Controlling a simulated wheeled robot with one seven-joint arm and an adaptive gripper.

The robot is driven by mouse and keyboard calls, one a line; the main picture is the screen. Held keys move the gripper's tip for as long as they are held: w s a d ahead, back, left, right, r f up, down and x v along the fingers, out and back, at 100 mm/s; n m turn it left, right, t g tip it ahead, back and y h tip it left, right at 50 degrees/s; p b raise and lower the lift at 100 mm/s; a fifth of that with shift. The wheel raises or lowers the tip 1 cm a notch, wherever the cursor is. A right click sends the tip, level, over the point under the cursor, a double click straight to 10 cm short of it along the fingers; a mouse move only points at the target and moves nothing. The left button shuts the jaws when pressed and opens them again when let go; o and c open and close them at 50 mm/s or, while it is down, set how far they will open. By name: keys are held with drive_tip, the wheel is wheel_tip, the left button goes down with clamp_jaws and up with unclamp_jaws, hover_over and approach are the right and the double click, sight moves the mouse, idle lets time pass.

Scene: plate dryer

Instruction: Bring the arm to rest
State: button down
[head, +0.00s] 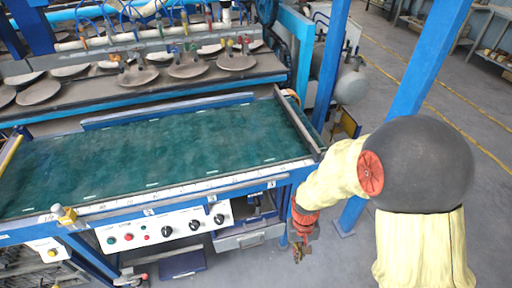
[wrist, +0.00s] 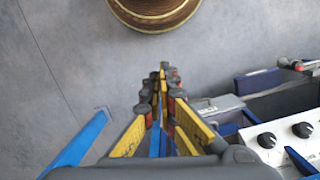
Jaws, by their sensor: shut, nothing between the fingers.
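My gripper (head: 300,253) hangs at the end of my arm, right of the dryer's control panel (head: 168,229) and near the front right corner of the machine. In the wrist view, its yellow and dark fingers (wrist: 160,88) are closed together with nothing between them. It points down toward the grey floor (wrist: 60,60). The panel, with its black knobs, also shows at the right of the wrist view (wrist: 285,138). My gripper looks apart from the machine.
The dryer's green belt surface (head: 160,150) fills the left of the head view. Several brown plates (head: 236,61) lie behind it. A blue post (head: 425,60) stands behind my arm. A round brown object (wrist: 152,12) is at the top of the wrist view. The floor at right is open.

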drive_tip(key=s+d+r+t, duration=0.1)
drive_tip(key=s+r+t, duration=0.1)
drive_tip(key=r, duration=0.9)
drive_tip(key=s+d+r+t, duration=0.2)
drive_tip(key=s+r+t, duration=0.1)
drive_tip(key=r, duration=0.8)
drive_tip(key=s+d+r+t, duration=0.1)
drive_tip(key=s+r+t, duration=0.1)
drive_tip(key=r, duration=1)
drive_tip(key=shift+s+d+p, duration=0.3)
drive_tip(key=shift+p, duration=0.1)
drive_tip(key=shift+r, duration=0.1)
